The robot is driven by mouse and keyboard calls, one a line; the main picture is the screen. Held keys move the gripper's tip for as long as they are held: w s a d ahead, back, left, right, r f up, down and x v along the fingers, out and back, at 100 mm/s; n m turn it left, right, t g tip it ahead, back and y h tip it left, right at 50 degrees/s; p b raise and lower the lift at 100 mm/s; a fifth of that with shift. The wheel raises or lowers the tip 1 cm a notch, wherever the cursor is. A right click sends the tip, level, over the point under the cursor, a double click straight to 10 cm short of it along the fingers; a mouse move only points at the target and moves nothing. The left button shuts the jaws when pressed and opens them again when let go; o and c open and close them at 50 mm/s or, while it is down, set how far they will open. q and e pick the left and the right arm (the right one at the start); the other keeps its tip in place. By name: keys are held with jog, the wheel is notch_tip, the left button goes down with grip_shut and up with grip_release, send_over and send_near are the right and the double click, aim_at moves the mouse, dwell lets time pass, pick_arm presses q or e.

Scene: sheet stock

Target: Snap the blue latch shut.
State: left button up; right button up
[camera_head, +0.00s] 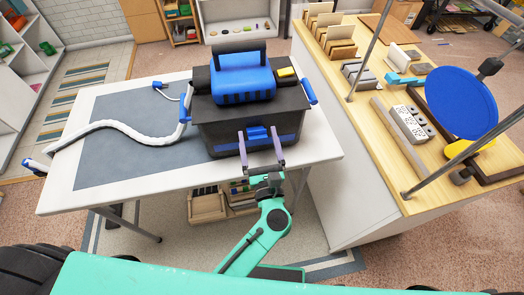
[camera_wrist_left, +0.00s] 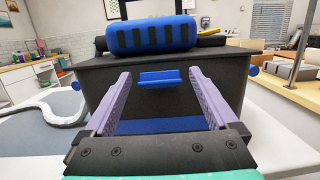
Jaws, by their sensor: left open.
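The blue latch (camera_head: 257,132) is a small flap on the upper front of a black toolbox (camera_head: 222,134). In the left wrist view the latch (camera_wrist_left: 160,77) appears to stick out from the front wall, with its lighter top face showing. I cannot tell its exact angle. My left gripper (camera_head: 258,139) is open and empty, with its two purple fingers pointing at the box front. In the wrist view, the fingers (camera_wrist_left: 160,86) are on either side of the latch, apart from it. My right gripper is not in view.
The toolbox stands on a white table (camera_head: 327,143) with a grey mat (camera_head: 118,165). A white hose (camera_head: 110,124) lies left of it. A blue padded piece (camera_head: 242,82) sits on top. A wooden counter (camera_head: 352,108) stands to the right.

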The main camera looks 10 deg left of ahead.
pick_arm(q)
jog(key=b+v, duration=0.5)
jog(key=v, duration=0.9)
jog(key=shift+r, duration=0.1)
